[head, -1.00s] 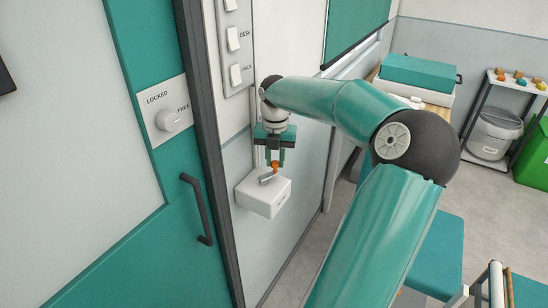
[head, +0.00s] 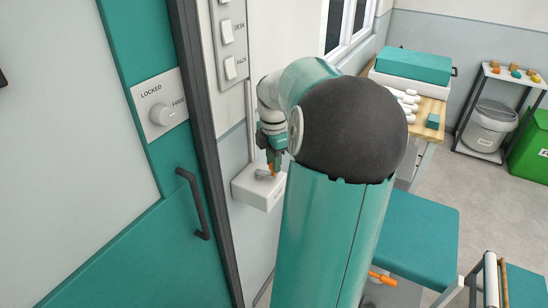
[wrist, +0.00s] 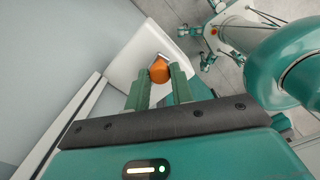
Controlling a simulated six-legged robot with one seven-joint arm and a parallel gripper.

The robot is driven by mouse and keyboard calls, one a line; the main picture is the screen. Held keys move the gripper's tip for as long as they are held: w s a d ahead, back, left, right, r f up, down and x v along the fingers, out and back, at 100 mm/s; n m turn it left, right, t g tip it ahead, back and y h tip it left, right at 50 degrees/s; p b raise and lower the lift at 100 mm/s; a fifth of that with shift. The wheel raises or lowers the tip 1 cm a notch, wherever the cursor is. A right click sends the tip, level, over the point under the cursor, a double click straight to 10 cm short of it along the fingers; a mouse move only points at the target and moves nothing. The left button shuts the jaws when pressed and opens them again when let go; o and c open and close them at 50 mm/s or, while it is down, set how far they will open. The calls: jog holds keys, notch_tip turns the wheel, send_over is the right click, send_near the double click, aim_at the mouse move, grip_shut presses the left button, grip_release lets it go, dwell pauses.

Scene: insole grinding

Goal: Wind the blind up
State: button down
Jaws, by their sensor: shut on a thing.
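The white crank box (head: 257,194) is fixed to the wall right of the door frame. A short grey crank arm (head: 262,174) lies on its top, with an orange knob (head: 273,171) at its end. My gripper (head: 274,162) points down and is shut on the orange knob. In the wrist view the knob (wrist: 159,71) sits between the two green fingertips (wrist: 160,76), above the white box (wrist: 133,52). The window (head: 350,22) shows bare glass at the top of the head view. The blind itself is out of view.
A teal door with a black handle (head: 194,204) and a lock knob (head: 162,115) stands at left. Wall switches (head: 229,50) are above the box. A workbench (head: 430,104) with a teal-lidded box (head: 414,66) and a teal stool (head: 409,232) are at right.

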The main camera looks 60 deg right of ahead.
jog(key=a+m, duration=0.1)
jog(key=m, duration=0.1)
jog(key=a+m, duration=0.1)
jog(key=m, duration=0.2)
jog(key=shift+a, duration=0.2)
jog(key=m, duration=0.1)
jog(key=a+m, duration=0.1)
jog(key=m, duration=0.2)
jog(key=shift+w+a+m, duration=0.3)
jog(key=shift+m, duration=0.1)
jog(key=m, duration=0.2)
jog(key=w+a+m, duration=0.1)
jog(key=m, duration=0.2)
jog(key=shift+w+a+m, duration=0.2)
jog(key=shift+w+m, duration=0.05)
jog(key=shift+m, duration=0.05)
jog(key=c, duration=2.2)
grip_release()
jog(key=m, duration=0.1)
jog(key=w+m, duration=0.1)
jog(key=m, duration=0.3)
jog(key=shift+w+a+f, duration=0.1)
jog(key=shift+w+a, duration=0.15)
jog(key=shift+w, duration=0.1)
jog(key=c, duration=1.2)
grip_release()
jog(key=shift+w, duration=0.1)
jog(key=shift+c, duration=0.2)
